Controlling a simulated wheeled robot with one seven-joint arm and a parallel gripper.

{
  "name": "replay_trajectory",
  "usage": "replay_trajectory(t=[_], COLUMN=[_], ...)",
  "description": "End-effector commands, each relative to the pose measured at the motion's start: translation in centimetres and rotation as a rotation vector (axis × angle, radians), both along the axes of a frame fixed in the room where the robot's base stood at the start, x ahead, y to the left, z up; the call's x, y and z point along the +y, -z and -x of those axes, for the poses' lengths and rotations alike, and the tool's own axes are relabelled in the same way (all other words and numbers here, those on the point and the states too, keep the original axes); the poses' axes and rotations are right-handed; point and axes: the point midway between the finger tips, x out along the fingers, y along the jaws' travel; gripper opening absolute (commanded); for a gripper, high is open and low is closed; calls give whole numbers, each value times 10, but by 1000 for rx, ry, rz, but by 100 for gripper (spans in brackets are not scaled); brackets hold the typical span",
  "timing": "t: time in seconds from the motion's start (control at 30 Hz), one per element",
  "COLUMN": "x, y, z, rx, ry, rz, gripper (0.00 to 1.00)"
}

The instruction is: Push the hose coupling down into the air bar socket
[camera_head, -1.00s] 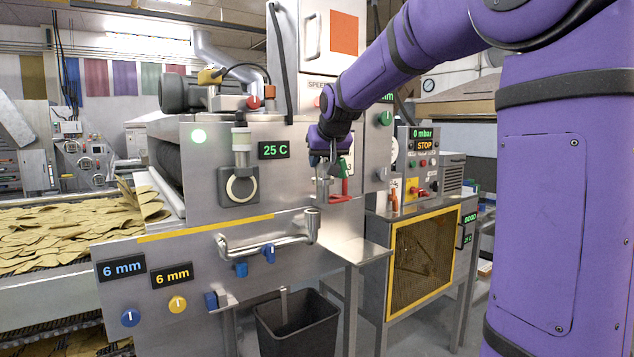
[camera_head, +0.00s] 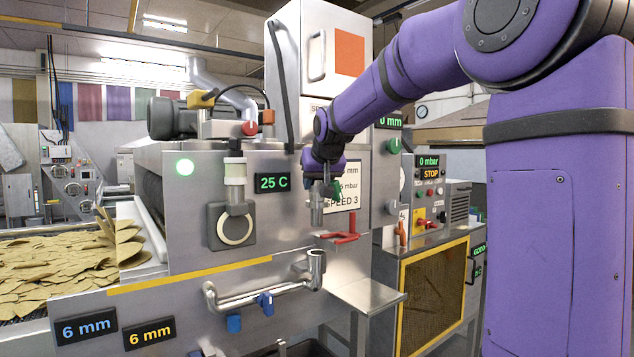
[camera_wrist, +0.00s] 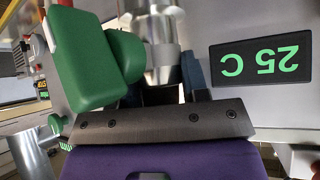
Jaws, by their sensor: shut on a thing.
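My gripper (camera_head: 322,186) points down and is shut on the hose coupling (camera_head: 317,205), a grey metal cylinder hanging roughly upright. A green part sits beside the fingers. In the wrist view the coupling (camera_wrist: 162,55) shows between the dark jaws (camera_wrist: 172,95), with the green part (camera_wrist: 95,65) close to its left. The air bar (camera_head: 250,296) is a bent metal pipe on the machine front; its upturned right end, the socket (camera_head: 317,258), is below the coupling. A clear gap separates the two in the head view. The socket's opening is not clearly visible.
A metal shelf (camera_head: 365,294) juts out below right. The machine front with the 25 C display (camera_head: 272,183) lies close behind. Blue clips (camera_head: 265,302) sit on the air bar. A round-handled fitting (camera_head: 234,226) is at left.

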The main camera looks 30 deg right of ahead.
Motion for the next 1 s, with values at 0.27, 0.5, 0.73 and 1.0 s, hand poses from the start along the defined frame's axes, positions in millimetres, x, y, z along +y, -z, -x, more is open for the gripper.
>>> replay_trajectory(t=[0.27,0.5,0.73,1.0], x=[0,0,0,0], y=[14,34,49,57], z=[1,0,0,1], rx=[1,-1,-1,-2], ry=[-1,-1,0,0], rz=[-1,0,-1,-1], gripper=[0,0,0,0])
